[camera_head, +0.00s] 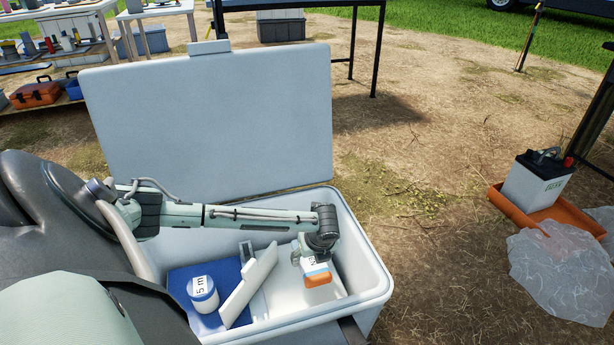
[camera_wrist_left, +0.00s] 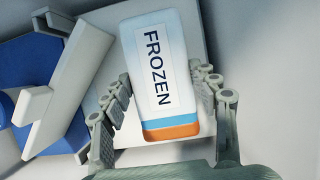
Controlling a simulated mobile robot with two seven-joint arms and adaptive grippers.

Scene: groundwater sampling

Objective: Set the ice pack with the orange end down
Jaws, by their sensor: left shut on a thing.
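The ice pack (camera_wrist_left: 158,70) is white with a blue band, an orange end and a label reading FROZEN. In the head view its orange end (camera_head: 317,280) shows below my left gripper (camera_head: 308,258). My left gripper (camera_wrist_left: 165,115) is shut on the ice pack, with one finger on each side of it, inside the open cooler (camera_head: 372,290). The pack is over the light right-hand part of the cooler. I cannot tell whether it touches the surface beneath. My right gripper is not in view.
A white upright divider (camera_head: 247,287) stands left of the pack. Left of that, a white jar with a blue lid (camera_head: 202,293) sits on a blue block (camera_head: 181,281). The cooler lid (camera_head: 210,120) stands open behind. A battery (camera_head: 535,182) in an orange tray is at the right.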

